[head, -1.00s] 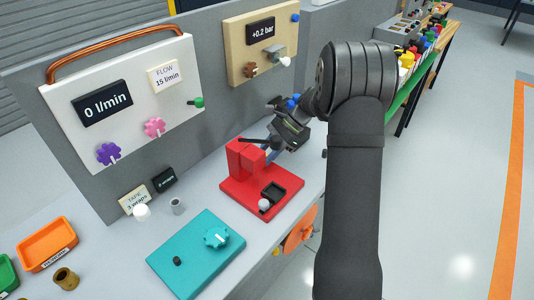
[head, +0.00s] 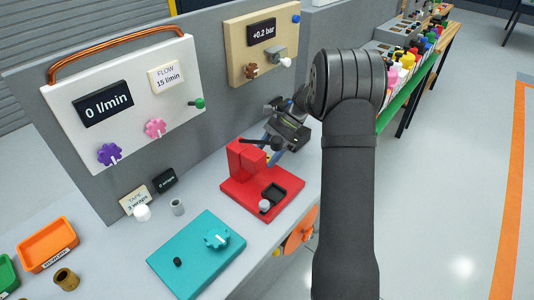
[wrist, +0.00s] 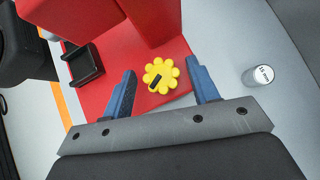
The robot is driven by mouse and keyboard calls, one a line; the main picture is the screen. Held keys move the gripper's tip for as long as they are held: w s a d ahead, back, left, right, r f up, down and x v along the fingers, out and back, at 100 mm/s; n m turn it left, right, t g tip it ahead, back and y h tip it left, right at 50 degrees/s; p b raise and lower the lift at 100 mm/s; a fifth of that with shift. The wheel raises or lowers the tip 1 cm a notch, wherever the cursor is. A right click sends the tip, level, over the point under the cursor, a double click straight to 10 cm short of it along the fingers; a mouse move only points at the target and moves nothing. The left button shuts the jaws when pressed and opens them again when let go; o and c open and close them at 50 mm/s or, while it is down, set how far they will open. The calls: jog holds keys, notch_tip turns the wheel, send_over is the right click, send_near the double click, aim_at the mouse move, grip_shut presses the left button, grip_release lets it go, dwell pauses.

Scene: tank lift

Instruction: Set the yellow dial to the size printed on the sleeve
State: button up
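My gripper (wrist: 161,69) is open, with one blue finger on each side of the dial and a gap on both sides. Whether the fingertips are level with the dial is hard to tell. A pale grey sleeve (wrist: 262,75) stands on the bench to the right, with small print that seems to read 15 mm. In the head view my gripper (head: 272,148) is behind the red device (head: 245,160); the dial is hidden there.
A black tray (wrist: 85,66) and the red upright (wrist: 148,18) are close to my fingers. In the head view a teal box (head: 196,255) with a knob stands in front.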

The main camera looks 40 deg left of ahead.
jog(key=v, duration=0.7)
jog(key=shift+w+r, duration=0.15)
jog(key=shift+w, duration=0.05)
jog(key=w+d+r+m+t+y, duration=0.2)
jog(key=w+d+r+m+y, duration=0.15)
jog(key=d+r+m, duration=0.35)
jog(key=shift+n+y, duration=0.25)
jog(key=shift+n, duration=0.25)
jog(key=x, duration=1.7)
jog(key=shift+d+f, duration=0.3)
jog(key=shift+d, duration=0.15)
